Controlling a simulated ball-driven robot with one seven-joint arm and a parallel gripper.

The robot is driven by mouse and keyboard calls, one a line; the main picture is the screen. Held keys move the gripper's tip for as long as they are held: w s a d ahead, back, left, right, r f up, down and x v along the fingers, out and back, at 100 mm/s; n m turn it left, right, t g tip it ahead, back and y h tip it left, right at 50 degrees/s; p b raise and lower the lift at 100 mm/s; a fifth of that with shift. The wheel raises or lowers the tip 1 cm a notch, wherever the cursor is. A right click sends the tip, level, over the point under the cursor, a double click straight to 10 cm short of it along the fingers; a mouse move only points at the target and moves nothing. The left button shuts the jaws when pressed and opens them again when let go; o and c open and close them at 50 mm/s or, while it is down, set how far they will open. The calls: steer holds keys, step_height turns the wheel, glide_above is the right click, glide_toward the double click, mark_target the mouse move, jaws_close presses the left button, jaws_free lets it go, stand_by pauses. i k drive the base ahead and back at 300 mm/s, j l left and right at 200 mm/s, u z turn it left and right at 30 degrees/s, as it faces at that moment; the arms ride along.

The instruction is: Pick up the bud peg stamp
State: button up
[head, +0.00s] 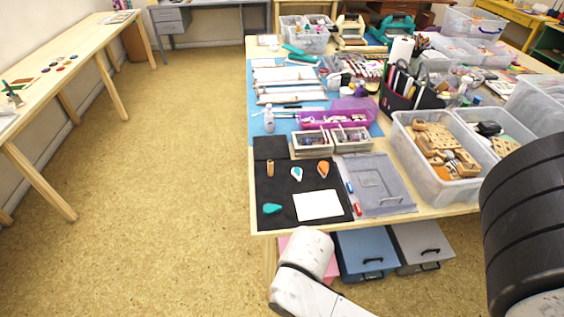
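A small tan upright peg (270,168), which looks like the bud peg stamp, stands on the left part of a black mat (265,192) at the table's near left corner. Its stamping face cannot be seen. Drop-shaped inkpads lie on the same mat: a teal one (272,208) near the front, a white and teal one (297,173) and an orange one (323,169) to the right of the peg. A white sheet of paper (317,205) lies at the mat's front right. White links of my arm show at the bottom, but my gripper is not in view.
A grey case (375,184) lies right of the mat, with a red and a blue marker beside it. Behind are compartment boxes (352,138) and a purple tray (367,105). A clear bin (463,187) of wooden pieces stands right. Floor left of the table is clear.

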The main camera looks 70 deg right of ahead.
mark_target(270, 164)
steer(key=z, duration=1)
steer(key=k+l, duration=0.3)
steer(key=k, duration=0.1)
